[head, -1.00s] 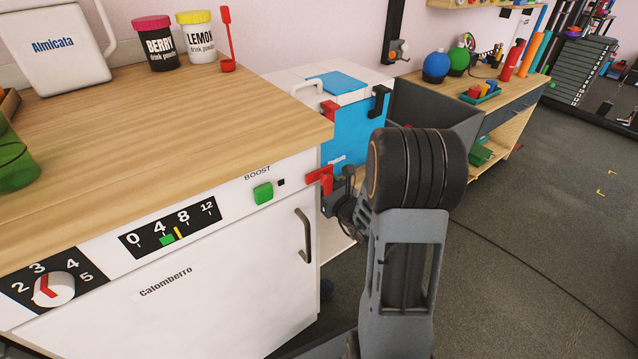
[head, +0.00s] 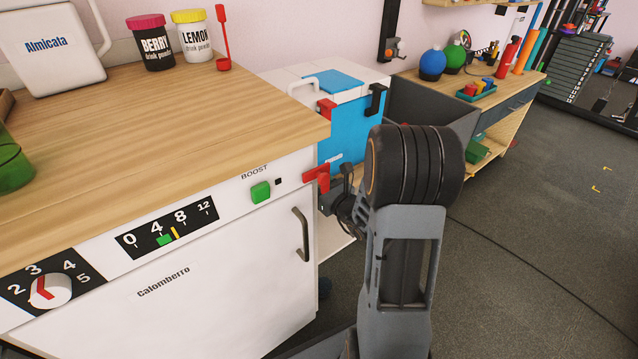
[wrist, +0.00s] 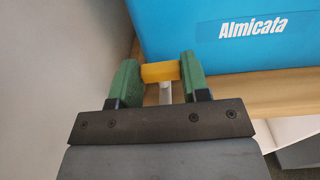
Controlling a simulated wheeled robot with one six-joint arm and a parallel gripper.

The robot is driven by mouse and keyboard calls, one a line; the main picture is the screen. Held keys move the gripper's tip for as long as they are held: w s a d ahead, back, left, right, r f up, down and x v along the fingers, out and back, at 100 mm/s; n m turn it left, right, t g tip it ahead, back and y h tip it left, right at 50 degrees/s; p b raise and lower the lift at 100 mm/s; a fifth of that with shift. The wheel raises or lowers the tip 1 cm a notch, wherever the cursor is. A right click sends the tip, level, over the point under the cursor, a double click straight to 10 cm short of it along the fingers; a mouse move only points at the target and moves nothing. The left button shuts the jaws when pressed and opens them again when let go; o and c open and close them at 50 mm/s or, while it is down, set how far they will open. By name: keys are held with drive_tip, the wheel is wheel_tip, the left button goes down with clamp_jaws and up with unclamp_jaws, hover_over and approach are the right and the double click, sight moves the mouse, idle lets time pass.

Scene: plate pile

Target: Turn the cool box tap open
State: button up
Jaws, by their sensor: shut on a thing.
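The cool box (head: 345,132) is blue with a white and blue lid. It stands past the right end of the wooden counter in the head view. Its blue front (wrist: 225,40), lettered "Almicata", fills the top of the wrist view. My gripper (wrist: 160,71) is shut on the yellow tap handle (wrist: 156,73), with a green finger on each side. A pale stem (wrist: 165,93) shows below the handle, between the fingers. In the head view my wrist is low in front of the box, and the tap and fingertips cannot be made out there.
A white cabinet (head: 170,290) under the counter (head: 150,110) is close on the left. A red lever-like piece (head: 317,176) shows by its right edge. A dark grey bin or panel (head: 430,110) stands right of the box. The floor (head: 540,240) to the right is clear.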

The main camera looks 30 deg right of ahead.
drive_tip(key=n+y, duration=0.1)
drive_tip(key=n+g+y+p, duration=0.1)
drive_tip(key=y, duration=0.1)
drive_tip(key=n+g+y, duration=0.1)
drive_tip(key=y, duration=0.1)
drive_tip(key=shift+w+d+r, duration=0.1)
drive_tip(key=shift+w+d, duration=0.05)
drive_tip(key=shift+d, duration=0.2)
drive_tip(key=n+g+y+p, duration=0.1)
drive_tip(key=n+g+y, duration=0.1)
drive_tip(key=n+g+y+p, duration=0.1)
drive_tip(key=n+y, duration=0.1)
drive_tip(key=shift+w+d+g+y+p, duration=0.2)
drive_tip(key=shift+g+y+p, duration=0.1)
drive_tip(key=shift+g, duration=0.1)
drive_tip(key=n+g+y+p, duration=0.1)
drive_tip(key=g, duration=0.1)
drive_tip(key=n+g+y+p, duration=0.1)
drive_tip(key=n+g+y, duration=0.1)
drive_tip(key=shift+w+d+n+g, duration=0.1)
drive_tip(key=shift+w+n+g, duration=0.1)
drive_tip(key=shift+n+g, duration=0.15)
drive_tip(key=shift+w+n+g+y+p, duration=0.15)
drive_tip(key=shift+n+g+y+p, duration=0.2)
drive_tip(key=shift+n+g, duration=0.85)
drive_tip(key=shift+w+n+g+y+p, duration=0.1)
drive_tip(key=shift+n+g+y+p, duration=0.4)
drive_tip(key=shift+g, duration=1.05)
drive_tip(key=shift+n+g, duration=0.3)
drive_tip(key=shift+n, duration=0.05)
